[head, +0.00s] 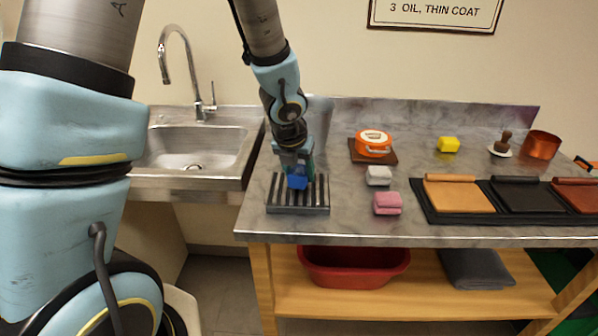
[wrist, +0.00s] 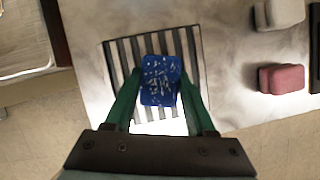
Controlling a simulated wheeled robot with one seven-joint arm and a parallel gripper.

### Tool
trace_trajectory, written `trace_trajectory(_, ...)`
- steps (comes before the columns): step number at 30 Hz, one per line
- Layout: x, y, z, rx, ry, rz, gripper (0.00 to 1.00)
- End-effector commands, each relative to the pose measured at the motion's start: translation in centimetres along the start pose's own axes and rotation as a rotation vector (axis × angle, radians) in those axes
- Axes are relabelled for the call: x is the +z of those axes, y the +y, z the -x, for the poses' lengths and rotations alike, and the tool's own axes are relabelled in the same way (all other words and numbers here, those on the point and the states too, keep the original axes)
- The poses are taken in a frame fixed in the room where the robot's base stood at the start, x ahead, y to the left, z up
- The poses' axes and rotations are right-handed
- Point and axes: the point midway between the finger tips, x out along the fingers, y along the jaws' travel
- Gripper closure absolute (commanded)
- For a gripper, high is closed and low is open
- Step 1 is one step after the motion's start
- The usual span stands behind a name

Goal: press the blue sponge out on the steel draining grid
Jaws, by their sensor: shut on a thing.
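The blue sponge (head: 297,182) is at my gripper's fingertips, over the steel draining grid (head: 298,210) at the left front of the counter. In the wrist view the blue sponge (wrist: 160,80) has pale specks on its face and sits between the green fingers of my gripper (wrist: 160,98). My gripper (head: 297,174) is shut on the sponge and points down. The dark slots of the grid (wrist: 125,62) show around the sponge. I cannot tell whether the sponge touches the bars.
A white sponge (head: 378,176) and a pink sponge (head: 388,203) lie right of the grid. Behind them is an orange tin (head: 373,142). The sink (head: 195,147) is left.

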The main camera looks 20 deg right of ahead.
Motion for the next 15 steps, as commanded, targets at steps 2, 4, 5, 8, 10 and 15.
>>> trace_trajectory(2, 0.01, 0.00, 0.00, 0.000, 0.000, 0.000, 0.89)
trace_trajectory(4, 0.00, 0.00, -0.03, 0.000, 0.000, 0.000, 0.89)
trace_trajectory(5, -0.02, 0.00, -0.04, 0.000, 0.000, 0.000, 0.89)
trace_trajectory(8, -0.05, 0.00, -0.14, 0.000, 0.000, 0.000, 0.89)
trace_trajectory(10, -0.09, 0.00, -0.22, 0.000, 0.000, 0.000, 0.89)
trace_trajectory(15, -0.17, 0.00, -0.41, 0.000, 0.000, 0.000, 0.89)
